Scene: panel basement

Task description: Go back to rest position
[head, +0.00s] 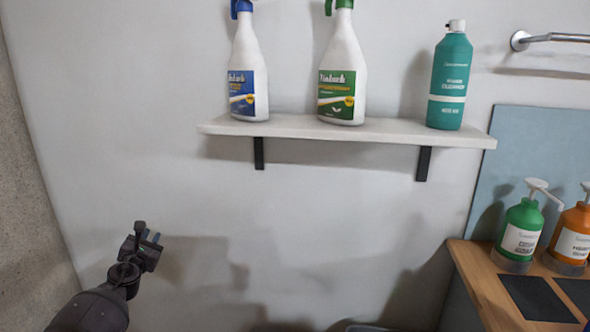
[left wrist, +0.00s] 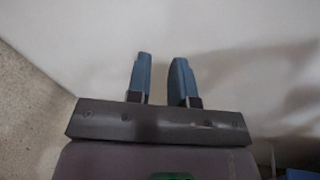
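My left gripper (head: 150,238) is at the lower left of the head view, in front of the bare wall and below the shelf. In the left wrist view its two blue fingers (left wrist: 162,80) stand apart with nothing between them. It touches no object that I can see. My right gripper is in neither view.
A white shelf (head: 300,126) on black brackets holds a blue-labelled spray bottle (head: 247,70), a green-labelled spray bottle (head: 342,75) and a teal can (head: 450,80). Green (head: 521,228) and orange (head: 572,240) pump bottles stand on a wooden counter (head: 480,285). A metal rail (head: 555,38) is upper right.

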